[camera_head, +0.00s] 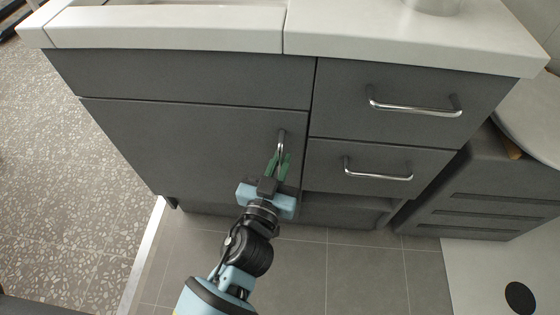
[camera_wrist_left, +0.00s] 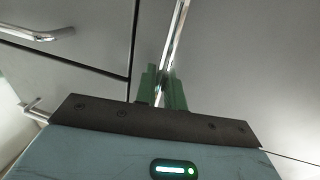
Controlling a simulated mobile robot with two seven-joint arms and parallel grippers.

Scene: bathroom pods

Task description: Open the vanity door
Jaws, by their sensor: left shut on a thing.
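The grey vanity door (camera_head: 190,140) is the wide panel at the left of the vanity, and it looks closed. Its chrome vertical handle (camera_head: 281,138) is near the door's right edge. My left gripper (camera_head: 279,163) is at the handle's lower part, with green fingers on either side of it. In the left wrist view the fingers (camera_wrist_left: 162,90) are shut on the chrome bar (camera_wrist_left: 174,45). The lower end of the handle is hidden by the fingers. My right gripper is not in view.
Two drawers with horizontal chrome handles (camera_head: 415,108) (camera_head: 378,175) are right of the door. A white countertop (camera_head: 400,42) overhangs the vanity. The tiled floor (camera_head: 340,265) in front is clear. A grey unit (camera_head: 490,190) stands at the right.

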